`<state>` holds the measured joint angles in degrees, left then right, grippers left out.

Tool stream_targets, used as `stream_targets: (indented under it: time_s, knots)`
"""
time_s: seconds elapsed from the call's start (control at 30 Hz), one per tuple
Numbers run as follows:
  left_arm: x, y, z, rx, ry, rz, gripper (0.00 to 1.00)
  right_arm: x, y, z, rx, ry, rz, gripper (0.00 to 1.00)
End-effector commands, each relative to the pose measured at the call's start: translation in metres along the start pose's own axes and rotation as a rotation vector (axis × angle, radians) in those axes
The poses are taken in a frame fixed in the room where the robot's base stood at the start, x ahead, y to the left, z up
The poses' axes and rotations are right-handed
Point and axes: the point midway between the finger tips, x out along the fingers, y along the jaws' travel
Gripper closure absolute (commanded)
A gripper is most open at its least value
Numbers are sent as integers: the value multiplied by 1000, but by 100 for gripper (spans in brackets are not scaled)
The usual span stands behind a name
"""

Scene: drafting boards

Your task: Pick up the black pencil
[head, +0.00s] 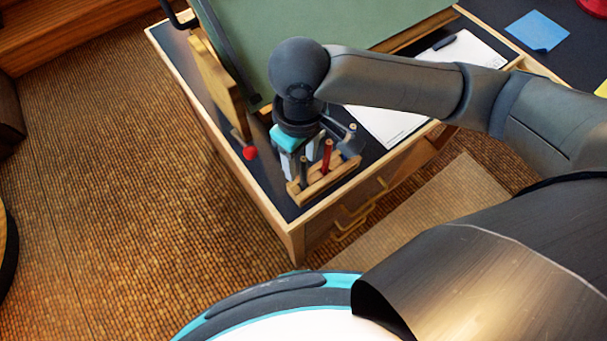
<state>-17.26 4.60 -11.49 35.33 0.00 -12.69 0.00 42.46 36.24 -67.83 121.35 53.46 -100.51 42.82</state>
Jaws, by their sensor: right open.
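A small wooden pencil holder (322,190) stands at the near corner of the dark desk top. A dark pencil (304,173), which looks like the black one, stands upright in it, its upper part close to my gripper. A red pencil (327,156) stands beside it to the right, and another dark pencil or tool leans behind. My right gripper (303,160) points down over the left side of the holder, open, around or just beside the dark pencil; I cannot tell which. My left gripper is not in view.
A green drafting board (330,30) rises behind the holder. A red ball-shaped knob (250,153) is at the desk's left edge. White paper (390,125) with a dark marker (444,42) lies to the right, partly under my arm. A blue note (538,31) lies farther right.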

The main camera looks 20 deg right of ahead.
Motion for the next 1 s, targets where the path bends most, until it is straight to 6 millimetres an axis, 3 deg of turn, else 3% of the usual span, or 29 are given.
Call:
stream_targets:
  time_s: [0.13,0.4,0.67,1.0]
  knots:
    - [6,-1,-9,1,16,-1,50,11,0,3,1,-1,0,46]
    - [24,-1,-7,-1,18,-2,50,50,0,8,0,-1,1,46]
    - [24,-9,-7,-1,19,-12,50,51,0,8,-1,1,1,46]
    - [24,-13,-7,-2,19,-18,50,51,-1,8,-1,1,1,85]
